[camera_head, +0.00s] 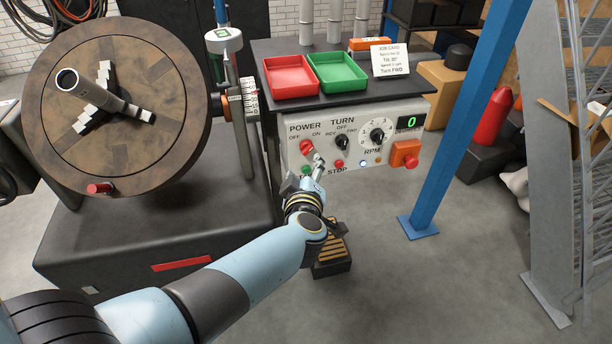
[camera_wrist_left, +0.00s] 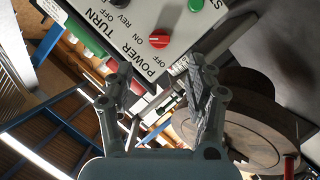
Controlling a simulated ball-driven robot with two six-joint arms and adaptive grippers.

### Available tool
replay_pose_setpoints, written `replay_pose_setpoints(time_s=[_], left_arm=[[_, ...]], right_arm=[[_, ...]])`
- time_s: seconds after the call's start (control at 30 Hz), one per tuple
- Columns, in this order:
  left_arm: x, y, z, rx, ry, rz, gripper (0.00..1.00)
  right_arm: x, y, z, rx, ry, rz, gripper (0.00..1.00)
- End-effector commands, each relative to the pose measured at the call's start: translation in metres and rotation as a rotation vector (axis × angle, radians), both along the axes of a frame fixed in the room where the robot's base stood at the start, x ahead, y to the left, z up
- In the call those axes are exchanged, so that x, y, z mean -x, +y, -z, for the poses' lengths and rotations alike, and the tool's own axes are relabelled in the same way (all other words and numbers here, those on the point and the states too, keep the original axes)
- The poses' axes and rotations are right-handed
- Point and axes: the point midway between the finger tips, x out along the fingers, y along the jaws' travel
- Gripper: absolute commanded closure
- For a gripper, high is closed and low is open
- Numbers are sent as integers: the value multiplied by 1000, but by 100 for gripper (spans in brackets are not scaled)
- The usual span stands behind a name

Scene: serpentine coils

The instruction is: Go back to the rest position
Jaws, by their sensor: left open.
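My left gripper (camera_head: 316,158) is in front of the lower left of the grey control panel (camera_head: 290,153), close to the red POWER knob (camera_head: 306,147). In the left wrist view its two fingers (camera_wrist_left: 160,92) are spread with nothing between them. The POWER knob (camera_wrist_left: 159,40) shows there beyond the fingertips, apart from them. The black TURN knob (camera_head: 342,142) and the RPM dial (camera_head: 377,137) are to the right of the gripper. The green display (camera_head: 411,121) reads 0. My right gripper is in neither view.
A large round turntable (camera_head: 150,75) with a jaw chuck is at left. A red tray (camera_head: 290,77) and a green tray (camera_head: 338,73) lie on the bench top. A red button on an orange box (camera_head: 405,154) juts from the panel. A blue post (camera_head: 455,130) stands at right.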

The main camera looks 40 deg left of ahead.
Motion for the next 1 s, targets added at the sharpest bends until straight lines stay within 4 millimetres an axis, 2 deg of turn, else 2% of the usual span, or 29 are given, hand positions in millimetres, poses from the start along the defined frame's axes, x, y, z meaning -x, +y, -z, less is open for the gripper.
replay_pose_setpoints(time_s=[0.2, 0.77, 0.87, 0.97, 1.0], left_arm=[[15, -10, -5, 1, -1, 0, 44], [17, -11, -4, 1, 1, 0, 44], [27, -7, 15, -7, 20, 1, 44], [54, 3, 61, -52, 91, 20, 44], [69, 6, 87, -97, 141, 58, 44]], right_arm=[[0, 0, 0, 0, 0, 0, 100], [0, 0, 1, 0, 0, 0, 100], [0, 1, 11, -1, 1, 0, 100], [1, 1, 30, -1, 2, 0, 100], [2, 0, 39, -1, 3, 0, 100]])
